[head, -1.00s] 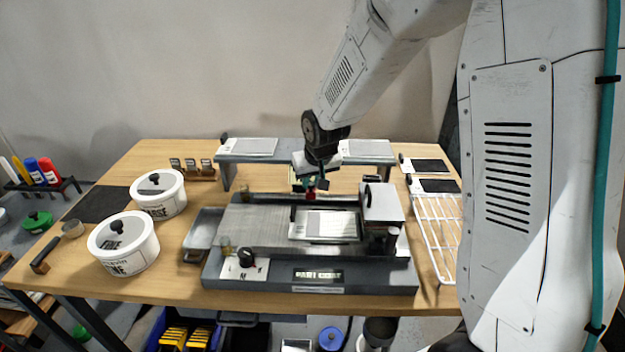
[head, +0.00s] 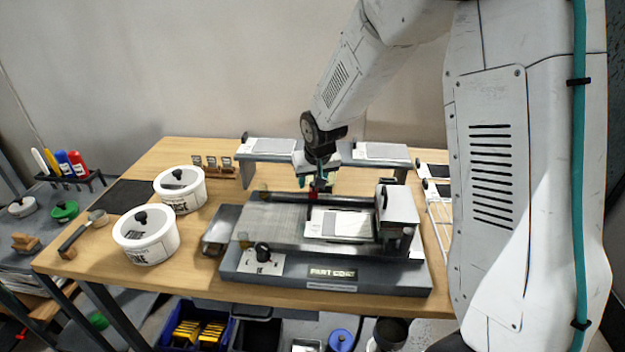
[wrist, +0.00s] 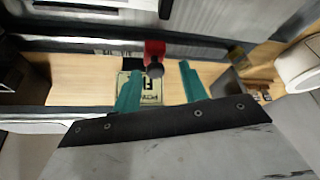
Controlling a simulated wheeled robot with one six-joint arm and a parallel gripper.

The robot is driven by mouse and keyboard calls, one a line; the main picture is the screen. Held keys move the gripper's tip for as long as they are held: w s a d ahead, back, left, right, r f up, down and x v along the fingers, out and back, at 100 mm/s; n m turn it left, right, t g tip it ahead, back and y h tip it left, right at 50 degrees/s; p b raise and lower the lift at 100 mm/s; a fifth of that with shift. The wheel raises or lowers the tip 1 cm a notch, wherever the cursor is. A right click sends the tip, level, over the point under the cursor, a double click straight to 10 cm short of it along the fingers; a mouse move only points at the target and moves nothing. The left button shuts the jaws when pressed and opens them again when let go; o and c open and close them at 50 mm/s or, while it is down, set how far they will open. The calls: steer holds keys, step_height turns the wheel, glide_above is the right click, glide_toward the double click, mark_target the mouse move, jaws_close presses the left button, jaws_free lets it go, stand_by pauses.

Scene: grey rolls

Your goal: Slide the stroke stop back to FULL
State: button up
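The stroke stop is a small red block (wrist: 155,49) with a dark round knob, on the rail along the back of the grey coating machine (head: 345,272). It also shows as a red spot in the head view (head: 314,194), just under my gripper (head: 316,182). In the wrist view my gripper's teal fingers (wrist: 159,68) stand apart, one on each side of the stop. The stop sits closer to the left finger; I cannot tell if they touch. A pale label (wrist: 150,90) with dark lettering, partly hidden, lies below the knob; FULL is not legible.
A raised shelf (head: 325,158) spans behind the machine. A block-shaped head (head: 398,207) stands at the machine's right end, beside a white sheet (head: 340,226). Two white lidded pots (head: 146,236) stand on the table at left.

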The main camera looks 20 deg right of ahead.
steer(key=v, duration=0.7)
steer(key=shift+r, duration=0.4)
steer(key=shift+s, duration=0.15)
steer(key=s+r+g, duration=0.1)
steer(key=s+r, duration=0.2)
steer(key=s, duration=0.8)
steer(key=s+r+g, duration=0.1)
steer(key=s+r, duration=0.2)
steer(key=s, duration=0.8)
steer(key=s+r+n+g, duration=0.1)
steer(key=s+r, duration=0.3)
steer(key=s, duration=0.8)
steer(key=shift+d, duration=0.4)
